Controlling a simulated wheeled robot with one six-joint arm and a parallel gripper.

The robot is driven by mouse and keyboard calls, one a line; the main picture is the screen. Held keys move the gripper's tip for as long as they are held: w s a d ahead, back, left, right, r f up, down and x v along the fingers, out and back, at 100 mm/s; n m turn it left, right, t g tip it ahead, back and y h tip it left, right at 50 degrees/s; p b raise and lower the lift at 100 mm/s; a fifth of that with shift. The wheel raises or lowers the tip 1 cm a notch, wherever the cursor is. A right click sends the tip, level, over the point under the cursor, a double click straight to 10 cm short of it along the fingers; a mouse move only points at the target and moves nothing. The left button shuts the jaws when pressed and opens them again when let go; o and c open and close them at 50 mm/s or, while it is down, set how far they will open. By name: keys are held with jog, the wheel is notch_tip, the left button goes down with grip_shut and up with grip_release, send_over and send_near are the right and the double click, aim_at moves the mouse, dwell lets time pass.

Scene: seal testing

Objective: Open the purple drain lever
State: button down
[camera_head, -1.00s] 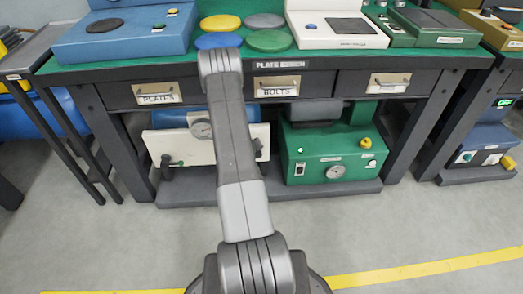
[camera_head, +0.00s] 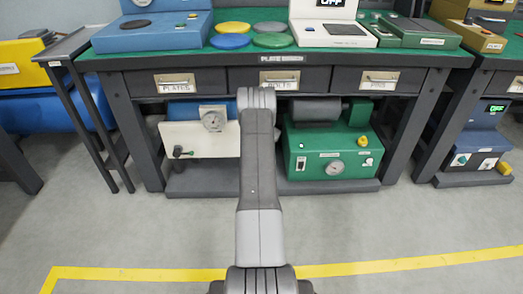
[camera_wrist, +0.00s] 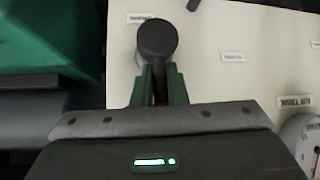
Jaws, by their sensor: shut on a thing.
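In the wrist view, my gripper (camera_wrist: 161,86) has its two green fingers shut on a dark lever with a round black end (camera_wrist: 157,38). The lever stands out from a cream panel (camera_wrist: 225,85); its colour looks black or dark grey, and I see no purple. In the head view, the same cream panel (camera_head: 210,143) sits on the shelf under the bench, and my arm hides my gripper and the panel's right part.
A round gauge (camera_head: 213,119) is on the panel and shows at the lower right of the wrist view. A green machine (camera_head: 330,155) stands to the right on the shelf. The bench drawers (camera_head: 280,80) are above. Grey floor in front is clear.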

jog(key=shift+w+r, duration=0.1)
dwell(0.5)
jog(key=c, duration=1.5)
grip_release()
jog(key=shift+o, duration=0.2)
jog(key=v, duration=1.3)
jog(key=shift+s+d+r, duration=0.2)
jog(key=shift+s, duration=0.1)
jog(key=shift+f, duration=0.1)
jog(key=x, duration=1.3)
jog(key=shift+w+a+f, duration=0.15)
jog(key=shift+w+f, duration=0.05)
jog(key=shift+f, duration=0.05)
